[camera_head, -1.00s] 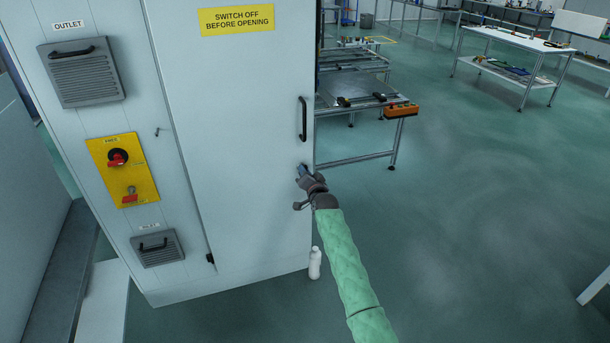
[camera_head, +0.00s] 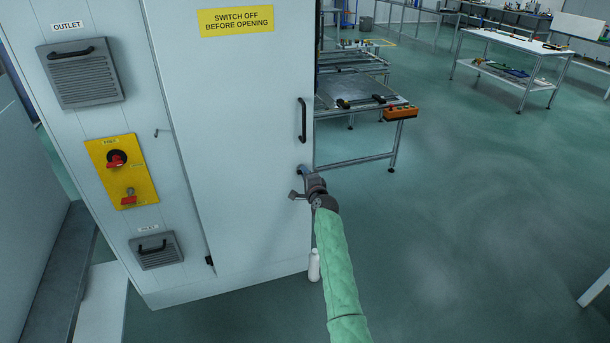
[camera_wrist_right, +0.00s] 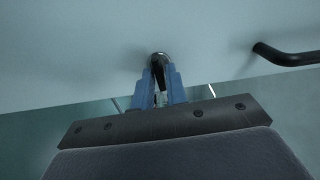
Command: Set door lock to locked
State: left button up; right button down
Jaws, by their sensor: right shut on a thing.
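The door lock (camera_wrist_right: 158,58) is a small round metal cylinder with a dark key-like piece, set in the pale door (camera_head: 235,120) of the cabinet. In the head view it is mostly hidden behind my gripper, below the black door handle (camera_head: 302,120). My right gripper (camera_head: 302,173) is at the door's right edge. In the wrist view its blue fingers (camera_wrist_right: 160,82) are shut on the dark piece of the lock. I cannot tell the lock's set position. My left gripper is not in view.
A yellow panel (camera_head: 122,172) with red switches is on the cabinet's left face, between two vents. A white bottle (camera_head: 314,265) stands on the floor below my right gripper. A metal table (camera_head: 360,95) with an orange button box (camera_head: 400,113) stands behind right.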

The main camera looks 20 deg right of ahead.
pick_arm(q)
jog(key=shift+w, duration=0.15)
pick_arm(e)
jog(key=shift+d+m, duration=0.1)
jog(key=shift+m, duration=0.2)
jog(key=c, duration=1.5)
grip_release()
jog(key=shift+c, duration=0.2)
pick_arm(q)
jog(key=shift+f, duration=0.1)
pick_arm(e)
jog(key=shift+s, duration=0.1)
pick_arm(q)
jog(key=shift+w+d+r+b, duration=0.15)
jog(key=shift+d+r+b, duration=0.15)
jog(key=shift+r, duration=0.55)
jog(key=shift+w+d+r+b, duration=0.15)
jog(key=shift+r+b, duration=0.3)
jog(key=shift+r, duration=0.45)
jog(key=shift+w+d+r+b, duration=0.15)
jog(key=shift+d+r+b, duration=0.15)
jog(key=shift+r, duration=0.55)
pick_arm(e)
jog(key=s, duration=0.7)
jog(key=shift+s+d, duration=0.15)
jog(key=shift+s, duration=0.15)
